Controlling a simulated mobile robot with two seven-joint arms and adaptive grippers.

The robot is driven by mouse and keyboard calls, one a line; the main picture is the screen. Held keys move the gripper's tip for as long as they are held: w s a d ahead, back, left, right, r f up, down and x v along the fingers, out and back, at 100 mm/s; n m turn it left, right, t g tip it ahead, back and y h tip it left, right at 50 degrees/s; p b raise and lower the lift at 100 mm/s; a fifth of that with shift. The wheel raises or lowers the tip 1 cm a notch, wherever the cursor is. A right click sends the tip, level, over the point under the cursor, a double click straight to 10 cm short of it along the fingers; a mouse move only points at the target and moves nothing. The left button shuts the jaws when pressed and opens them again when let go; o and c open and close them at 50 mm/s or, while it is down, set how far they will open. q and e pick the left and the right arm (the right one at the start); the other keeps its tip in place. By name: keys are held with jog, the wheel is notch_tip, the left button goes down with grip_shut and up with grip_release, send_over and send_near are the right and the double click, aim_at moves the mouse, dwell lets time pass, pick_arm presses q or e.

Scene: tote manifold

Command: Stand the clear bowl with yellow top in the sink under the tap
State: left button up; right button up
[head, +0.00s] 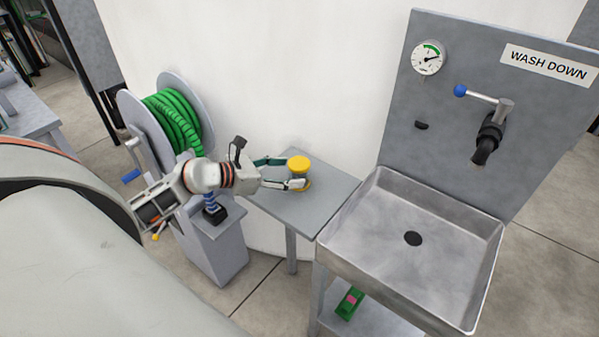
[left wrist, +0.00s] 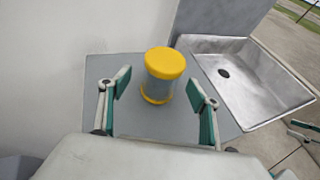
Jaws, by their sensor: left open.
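The clear bowl with yellow top (left wrist: 160,75) stands upright on a small grey side table (head: 325,203). Its yellow top also shows in the head view (head: 299,164). My left gripper (head: 292,173) is open, with one finger on each side of the bowl; in the left wrist view the fingers (left wrist: 158,90) stand apart from its sides. The metal sink (head: 460,258) is to the right of the table and empty, with a dark drain. The black tap (head: 485,142) is on the grey back panel above it.
A green hose reel (head: 175,120) stands left of the table, near my left arm. The sink's raised rim borders the table's right side. A green item (head: 348,303) lies on the shelf below the sink. A white wall is behind the table.

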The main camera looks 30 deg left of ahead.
pick_arm(q)
jog(key=x, duration=0.4)
jog(key=shift+d, duration=0.25)
jog(key=shift+r, duration=0.1)
jog(key=c, duration=1.4)
